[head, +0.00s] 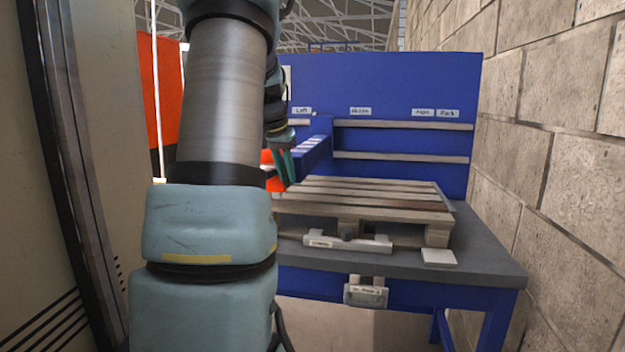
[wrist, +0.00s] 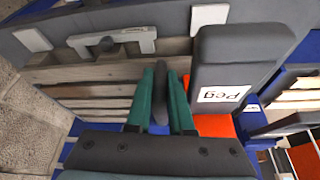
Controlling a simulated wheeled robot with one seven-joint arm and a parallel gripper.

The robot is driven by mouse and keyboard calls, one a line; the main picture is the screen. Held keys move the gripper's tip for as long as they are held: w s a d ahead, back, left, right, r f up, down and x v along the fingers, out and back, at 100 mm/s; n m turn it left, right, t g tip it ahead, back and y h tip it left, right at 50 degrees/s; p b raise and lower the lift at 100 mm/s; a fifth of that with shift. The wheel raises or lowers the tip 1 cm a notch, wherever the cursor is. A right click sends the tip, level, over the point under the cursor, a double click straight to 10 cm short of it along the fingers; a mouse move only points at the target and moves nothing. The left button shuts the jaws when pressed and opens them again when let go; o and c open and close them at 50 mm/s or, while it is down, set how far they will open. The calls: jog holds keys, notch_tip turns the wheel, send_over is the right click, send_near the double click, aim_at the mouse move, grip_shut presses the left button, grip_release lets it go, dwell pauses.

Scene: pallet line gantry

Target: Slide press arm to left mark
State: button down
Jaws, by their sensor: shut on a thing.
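The press arm (head: 318,148) is a blue beam reaching forward from the blue back panel, at the left of the rails. The "Left" label (head: 301,110) is on the panel close above it, slightly left of the beam's back end. My gripper (head: 285,168) is at the beam's front end, partly hidden by my arm. In the wrist view, my gripper (wrist: 161,105) has its teal fingers on both sides of a dark upright handle (wrist: 161,88), shut on it.
A wooden pallet (head: 365,192) lies on the grey-topped bench (head: 480,258). A pale bracket (head: 350,242) and a small white plate (head: 438,257) are at its front. Labels for the middle, right and "Park" (head: 447,113) line the panel. A block wall (head: 560,130) closes the right side.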

jog(key=shift+w+a, duration=0.2)
jog(key=shift+a, duration=1.65)
jog(key=shift+a, duration=0.1)
jog(key=c, duration=1.1)
grip_release()
jog(key=shift+r, duration=0.1)
jog(key=b+v, duration=0.1)
jog(key=v, duration=0.9)
jog(key=shift+s+r, duration=0.1)
jog(key=shift+r, duration=0.15)
